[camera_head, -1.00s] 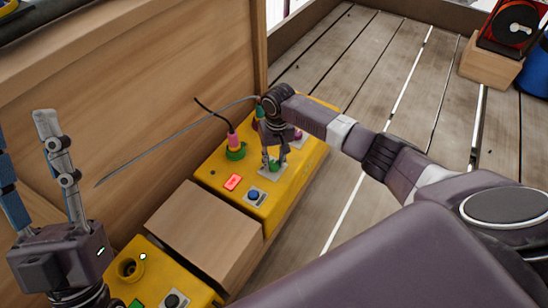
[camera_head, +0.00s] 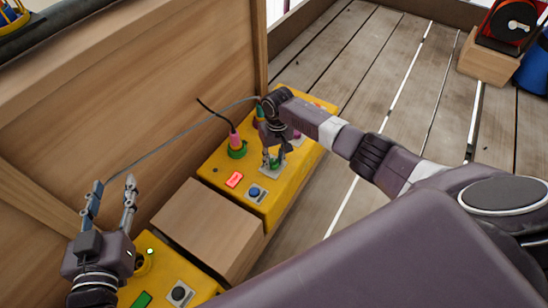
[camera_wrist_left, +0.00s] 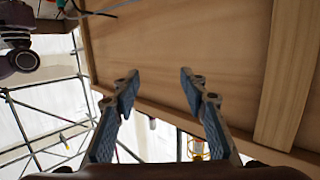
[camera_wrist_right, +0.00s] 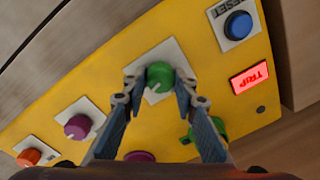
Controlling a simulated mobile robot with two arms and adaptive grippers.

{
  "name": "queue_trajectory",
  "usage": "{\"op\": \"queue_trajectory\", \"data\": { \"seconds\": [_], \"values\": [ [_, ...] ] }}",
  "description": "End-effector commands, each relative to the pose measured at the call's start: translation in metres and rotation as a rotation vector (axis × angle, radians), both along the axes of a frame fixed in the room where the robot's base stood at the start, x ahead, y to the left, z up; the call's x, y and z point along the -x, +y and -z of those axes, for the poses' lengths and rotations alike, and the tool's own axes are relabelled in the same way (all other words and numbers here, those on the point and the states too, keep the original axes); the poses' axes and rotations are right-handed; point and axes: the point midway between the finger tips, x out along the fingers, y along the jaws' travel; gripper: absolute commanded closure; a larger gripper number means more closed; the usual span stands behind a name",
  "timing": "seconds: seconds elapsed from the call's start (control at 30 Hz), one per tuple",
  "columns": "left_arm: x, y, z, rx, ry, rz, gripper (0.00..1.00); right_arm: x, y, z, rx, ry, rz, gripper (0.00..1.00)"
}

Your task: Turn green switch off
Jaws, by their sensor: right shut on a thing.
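The green switch (camera_wrist_right: 158,78) is a round knob on a pale square plate on the yellow panel (camera_wrist_right: 200,60). Its white mark points toward the lower left in the right wrist view. My right gripper (camera_wrist_right: 160,93) is shut on it, with one finger at each side. In the head view the same switch (camera_head: 273,163) is partly hidden by that gripper. My left gripper (camera_head: 114,184) is open and empty. It points upward beside the wooden wall, above a second yellow box (camera_head: 172,272).
A lit red TRIP sign (camera_wrist_right: 249,77), a blue reset button (camera_wrist_right: 238,25), a purple knob (camera_wrist_right: 77,127) and an orange knob (camera_wrist_right: 30,157) share the panel. A pink plug (camera_head: 234,139) stands in a green socket. A wooden block (camera_head: 208,228) separates the yellow boxes.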

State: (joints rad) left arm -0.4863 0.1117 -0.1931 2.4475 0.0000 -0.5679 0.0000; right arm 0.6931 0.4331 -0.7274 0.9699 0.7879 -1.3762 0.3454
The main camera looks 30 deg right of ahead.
Motion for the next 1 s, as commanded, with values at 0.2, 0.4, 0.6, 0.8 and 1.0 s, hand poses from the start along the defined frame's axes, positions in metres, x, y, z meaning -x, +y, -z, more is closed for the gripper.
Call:
{"op": "queue_trajectory", "data": {
  "seconds": [0.2,0.4,0.6,0.8,1.0],
  "values": [
    [0.012,0.008,0.031,-0.037,0.150,-0.010,0.60,0.001,0.000,-0.001,0.001,0.004,-0.033,0.98],
    [0.026,0.014,0.055,-0.064,0.265,-0.017,0.60,0.001,0.000,0.000,0.001,0.004,-0.065,0.98],
    [0.039,0.020,0.073,-0.086,0.363,-0.024,0.60,0.001,0.000,0.000,0.001,0.002,-0.103,0.98],
    [0.052,0.026,0.088,-0.105,0.444,-0.030,0.60,0.001,0.000,0.000,0.001,0.002,-0.146,0.98],
    [0.065,0.030,0.100,-0.121,0.517,-0.035,0.60,0.001,0.000,0.000,0.000,0.003,-0.204,0.98]
  ]
}}
